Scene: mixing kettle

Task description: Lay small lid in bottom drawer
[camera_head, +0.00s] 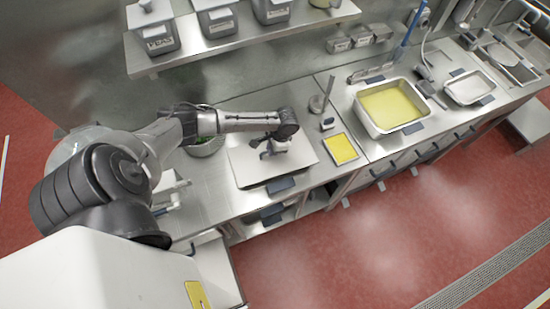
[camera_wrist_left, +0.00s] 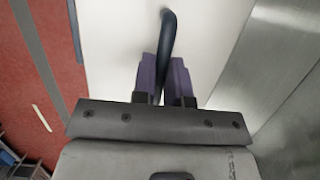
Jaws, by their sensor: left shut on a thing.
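My left gripper (camera_head: 268,152) is over a flat pale metal plate (camera_head: 240,165) on the counter in the head view. In the left wrist view the purple fingers (camera_wrist_left: 166,78) are closed around a dark blue curved bar handle (camera_wrist_left: 169,28). A broad white surface (camera_wrist_left: 115,45) lies behind the handle; I cannot tell surely whether it is the small lid or the plate under it. An open compartment with blue-handled parts (camera_head: 271,214) is below the counter. My right gripper is not in view.
A small yellow-filled tray (camera_head: 341,148) lies right of the plate. A deep pan of yellow liquid (camera_head: 390,106) and a shallow metal pan (camera_head: 468,88) stand farther right. A wall shelf (camera_head: 240,45) holds several containers. The red floor (camera_head: 400,230) in front is clear.

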